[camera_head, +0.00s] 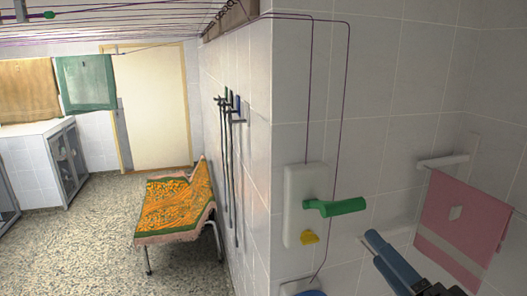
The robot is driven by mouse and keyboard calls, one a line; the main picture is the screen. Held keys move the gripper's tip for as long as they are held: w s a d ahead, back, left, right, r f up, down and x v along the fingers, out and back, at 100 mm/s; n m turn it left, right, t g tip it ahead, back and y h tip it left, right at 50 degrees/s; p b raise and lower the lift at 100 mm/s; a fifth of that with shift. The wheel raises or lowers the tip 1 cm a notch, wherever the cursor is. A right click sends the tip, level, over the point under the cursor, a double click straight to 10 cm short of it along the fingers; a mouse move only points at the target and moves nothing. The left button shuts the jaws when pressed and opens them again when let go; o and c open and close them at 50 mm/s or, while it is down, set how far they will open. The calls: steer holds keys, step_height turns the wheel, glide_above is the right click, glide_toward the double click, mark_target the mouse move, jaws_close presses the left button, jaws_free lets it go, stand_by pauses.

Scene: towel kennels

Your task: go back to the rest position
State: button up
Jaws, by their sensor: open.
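My gripper (377,249) shows at the lower right, entering from the bottom edge. Its blue-grey fingers point up and left, and they are apart and empty. It is below and to the right of a green lever handle (338,207) on a white wall plate (297,230), and appears apart from both. The rest of my arm is mostly out of the picture.
A pink towel (456,220) hangs on a rail at the right. Left are a bench with an orange patterned towel (174,203), leashes (230,150) on the wall, a cabinet (66,162) and a door (155,108). Cords run overhead. The speckled floor (90,245) is open at left.

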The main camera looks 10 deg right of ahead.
steer(key=w+a+r+n+t+b, duration=0.1)
steer(key=w+a+r+n+b, duration=0.1)
steer(key=w+a+n+b, duration=0.35)
steer(key=s+a+r+n+t+b, duration=0.3)
steer(key=s+a+r+t, duration=0.1)
steer(key=a+r, duration=0.3)
steer(key=s+a+r+n+t+b, duration=0.3)
steer(key=s+a+r, duration=0.3)
steer(key=a, duration=0.5)
steer(key=shift+r+n+t, duration=0.4)
steer(key=shift+n+t, duration=0.2)
steer(key=shift+n, duration=0.15)
